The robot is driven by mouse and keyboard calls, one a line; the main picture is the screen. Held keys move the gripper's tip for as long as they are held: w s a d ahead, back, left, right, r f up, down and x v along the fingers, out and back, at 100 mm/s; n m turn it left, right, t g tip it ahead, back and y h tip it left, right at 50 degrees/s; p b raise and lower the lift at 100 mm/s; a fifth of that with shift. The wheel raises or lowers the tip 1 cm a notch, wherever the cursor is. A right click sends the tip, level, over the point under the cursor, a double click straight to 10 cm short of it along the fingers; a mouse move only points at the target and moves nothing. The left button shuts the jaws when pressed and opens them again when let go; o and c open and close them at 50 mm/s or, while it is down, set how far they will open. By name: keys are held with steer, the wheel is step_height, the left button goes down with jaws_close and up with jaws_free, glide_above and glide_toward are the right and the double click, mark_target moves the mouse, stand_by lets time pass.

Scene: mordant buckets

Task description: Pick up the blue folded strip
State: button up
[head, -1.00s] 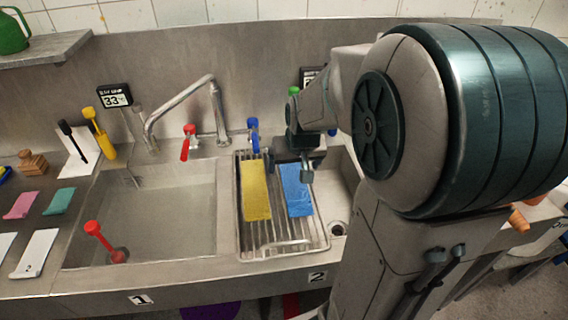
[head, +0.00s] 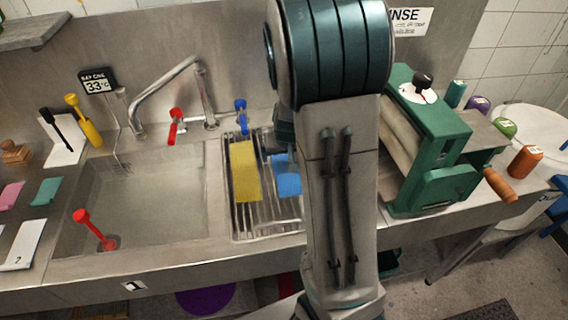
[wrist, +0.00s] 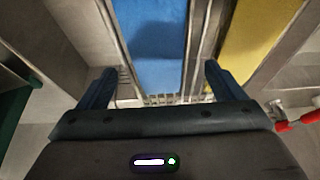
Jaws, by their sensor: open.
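The blue folded strip (head: 288,180) lies on the wire drying rack, partly hidden behind my arm in the head view. In the wrist view the blue strip (wrist: 153,45) runs lengthwise at the top middle, beyond the fingertips and between their lines. My gripper (wrist: 157,82) is open and empty, one finger toward each side of the strip. Whether the fingertips are level with the strip or above it, I cannot tell. In the head view the gripper itself is mostly hidden behind my arm.
A yellow strip (head: 245,170) lies beside the blue one on the rack (head: 240,228). The sink basin (head: 150,210) with a red plunger-like tool (head: 95,230) is to the left. A green roller machine (head: 440,140) stands right of my arm. Red (head: 175,127) and blue taps (head: 241,117) stand behind.

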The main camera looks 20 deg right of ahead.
mark_target(284, 161)
steer(key=shift+d+x, duration=0.2)
steer(key=shift+x, duration=2)
steer(key=c, duration=1.1)
steer(key=shift+r, duration=0.2)
